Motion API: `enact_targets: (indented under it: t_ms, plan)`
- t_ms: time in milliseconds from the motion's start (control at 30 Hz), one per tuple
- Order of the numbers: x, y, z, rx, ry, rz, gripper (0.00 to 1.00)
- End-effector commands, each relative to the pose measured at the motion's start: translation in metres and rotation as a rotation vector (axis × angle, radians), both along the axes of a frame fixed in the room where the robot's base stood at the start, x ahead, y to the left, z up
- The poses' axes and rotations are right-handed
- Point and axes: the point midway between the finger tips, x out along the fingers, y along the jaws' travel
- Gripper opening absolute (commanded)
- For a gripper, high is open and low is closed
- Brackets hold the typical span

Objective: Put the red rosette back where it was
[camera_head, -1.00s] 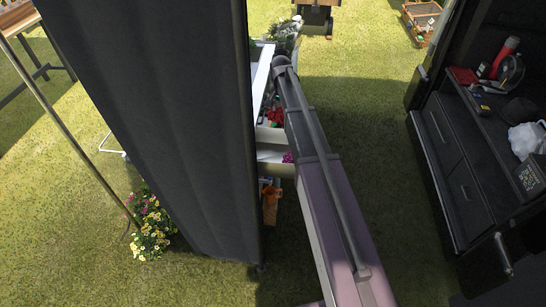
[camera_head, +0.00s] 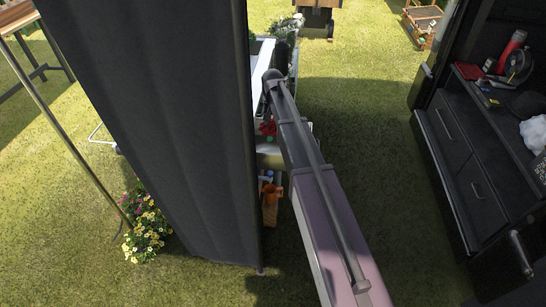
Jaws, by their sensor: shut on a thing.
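A small red thing (camera_head: 267,128) shows in the head view between the dark curtain and my arm, at a pale cart or stand (camera_head: 270,160). It may be the red rosette or red flowers; I cannot tell which. My arm reaches up from the bottom right to beside the white edge of the stand. My gripper cannot be made out; it is hidden beyond the arm and curtain, and so is whatever it holds.
A dark curtain (camera_head: 165,130) blocks the left middle. Potted flowers (camera_head: 147,230) stand on the grass at left. A black cabinet (camera_head: 460,170) stands at right. Open grass (camera_head: 365,130) lies between stand and cabinet.

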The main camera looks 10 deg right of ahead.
Motion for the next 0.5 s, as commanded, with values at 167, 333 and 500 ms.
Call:
enact_targets:
  t_ms: [167,333,500]
  plan:
    - [-0.0022,0.0038,-0.0136,0.0,0.0,0.028,0.04]
    - [-0.0024,0.0042,-0.0139,0.0,0.0,0.035,0.04]
    - [-0.0024,0.0038,-0.0135,0.0,0.0,0.034,0.04]
